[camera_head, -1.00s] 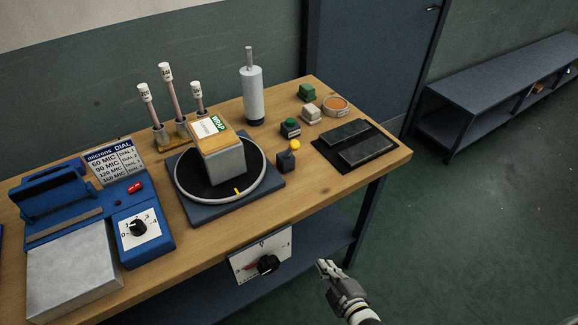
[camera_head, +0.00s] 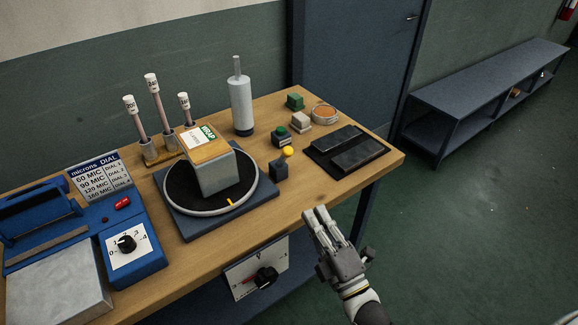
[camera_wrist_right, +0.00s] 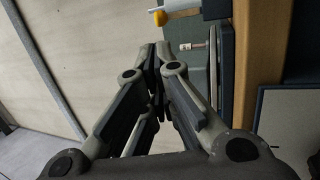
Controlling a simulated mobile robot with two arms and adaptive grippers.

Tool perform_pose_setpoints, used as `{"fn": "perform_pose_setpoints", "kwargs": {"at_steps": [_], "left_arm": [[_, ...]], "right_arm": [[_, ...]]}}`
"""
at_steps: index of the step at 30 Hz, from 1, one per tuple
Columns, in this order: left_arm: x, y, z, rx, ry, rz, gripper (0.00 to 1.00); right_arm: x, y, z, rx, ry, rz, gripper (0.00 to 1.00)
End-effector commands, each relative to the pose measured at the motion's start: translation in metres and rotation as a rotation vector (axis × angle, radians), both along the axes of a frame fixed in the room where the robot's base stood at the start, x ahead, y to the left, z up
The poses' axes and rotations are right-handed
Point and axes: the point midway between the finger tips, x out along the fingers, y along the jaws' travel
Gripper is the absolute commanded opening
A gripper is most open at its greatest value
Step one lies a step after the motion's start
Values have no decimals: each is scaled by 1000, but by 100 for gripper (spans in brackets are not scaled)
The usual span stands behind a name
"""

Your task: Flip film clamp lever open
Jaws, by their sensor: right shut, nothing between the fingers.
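A small dark block (camera_head: 278,171) with a yellow knob (camera_head: 288,151) stands on the table beside the turntable. It may be the film clamp lever, but its lever is too small to make out in the head view. The yellow knob also shows at the top of the right wrist view (camera_wrist_right: 160,18), at one end of a pale bar. My right gripper (camera_head: 319,212) is shut and empty in front of the table's front edge, nearer to me than the knob and apart from it. Its closed fingers (camera_wrist_right: 160,50) also show in the wrist view. My left gripper is out of view.
A box (camera_head: 215,170) sits on the round turntable (camera_head: 181,207). A grey roll (camera_head: 241,105), coloured blocks and a black pad (camera_head: 322,158) stand around it. A dial panel (camera_head: 245,282) hangs below the table edge. A blue machine (camera_head: 150,262) fills the left. The floor on the right is free.

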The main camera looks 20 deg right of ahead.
Motion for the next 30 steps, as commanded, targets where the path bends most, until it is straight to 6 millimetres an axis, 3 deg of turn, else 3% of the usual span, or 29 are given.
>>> {"fn": "perform_pose_setpoints", "kwargs": {"at_steps": [8, 21, 30], "left_arm": [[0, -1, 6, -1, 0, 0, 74], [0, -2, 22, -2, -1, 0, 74], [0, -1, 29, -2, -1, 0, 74]], "right_arm": [[21, 4, 9, 1, -3, 0, 0], [93, 17, 32, 1, -1, 0, 0], [126, 24, 41, 0, 1, 1, 0]]}}
